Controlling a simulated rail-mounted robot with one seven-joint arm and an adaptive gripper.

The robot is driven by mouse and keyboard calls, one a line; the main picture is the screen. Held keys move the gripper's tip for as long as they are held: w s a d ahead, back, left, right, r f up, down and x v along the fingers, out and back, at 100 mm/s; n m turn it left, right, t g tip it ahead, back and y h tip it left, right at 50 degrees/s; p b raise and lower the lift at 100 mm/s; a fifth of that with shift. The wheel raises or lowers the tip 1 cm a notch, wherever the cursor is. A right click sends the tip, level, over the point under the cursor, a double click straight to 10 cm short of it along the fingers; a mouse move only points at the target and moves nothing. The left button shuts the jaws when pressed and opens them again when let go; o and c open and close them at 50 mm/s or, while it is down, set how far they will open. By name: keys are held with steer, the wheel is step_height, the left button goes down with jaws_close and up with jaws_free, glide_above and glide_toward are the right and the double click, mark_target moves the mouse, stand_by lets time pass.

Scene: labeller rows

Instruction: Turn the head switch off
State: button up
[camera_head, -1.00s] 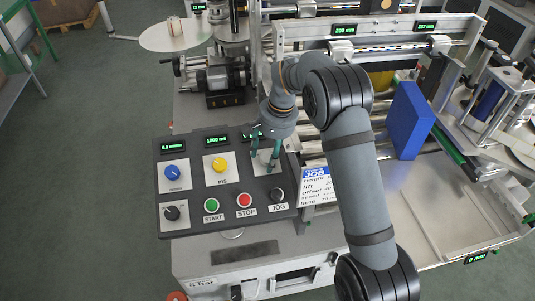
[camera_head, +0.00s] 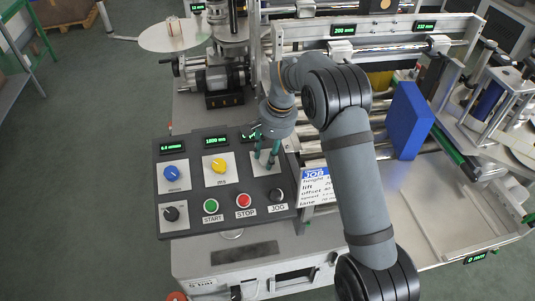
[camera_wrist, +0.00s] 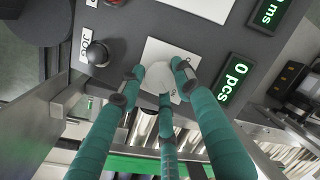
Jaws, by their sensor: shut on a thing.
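My gripper (camera_head: 265,161) has green fingers and reaches down onto the upper right plate (camera_head: 283,164) of the dark control panel (camera_head: 240,218). In the wrist view my gripper (camera_wrist: 157,78) is shut on a pale round knob (camera_wrist: 158,80), with fingers around it. The fingers largely hide this knob in the head view. A black knob (camera_head: 171,214) sits at the panel's lower left, away from my gripper. Its label is too small to read, and I cannot tell which knob is the head switch.
The panel also has a blue knob (camera_head: 171,173), a yellow knob (camera_head: 218,166), a green START button (camera_head: 210,206), a red STOP button (camera_head: 243,200) and a black JOG button (camera_head: 276,195). A job card (camera_head: 316,187) lies right of it. A blue block (camera_head: 407,121) stands farther right.

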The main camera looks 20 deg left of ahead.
steer(key=shift+s+a+n, duration=0.2)
steer(key=shift+s+n, duration=0.05)
steer(key=shift+n, duration=0.05)
steer(key=n+h+p, duration=0.1)
steer(key=n, duration=0.2)
steer(key=shift+s+a+n+p, duration=0.1)
steer(key=shift+n+p, duration=0.2)
steer(key=shift+p, duration=0.05)
steer(key=n+h, duration=0.1)
steer(key=n, duration=0.3)
steer(key=shift+s+f+t+p, duration=0.1)
steer(key=shift+f+t+p, duration=0.05)
steer(key=shift+t+p, duration=0.25)
steer(key=n+t+h, duration=0.1)
steer(key=n, duration=0.3)
steer(key=shift+f, duration=0.1)
steer(key=n+t+b, duration=0.1)
steer(key=n, duration=0.3)
steer(key=shift+h, duration=0.3)
steer(key=shift+n, duration=0.4)
steer(key=o, duration=0.8)
steer(key=shift+t, duration=0.3)
steer(key=shift+o, duration=1.4)
steer(key=shift+r, duration=0.2)
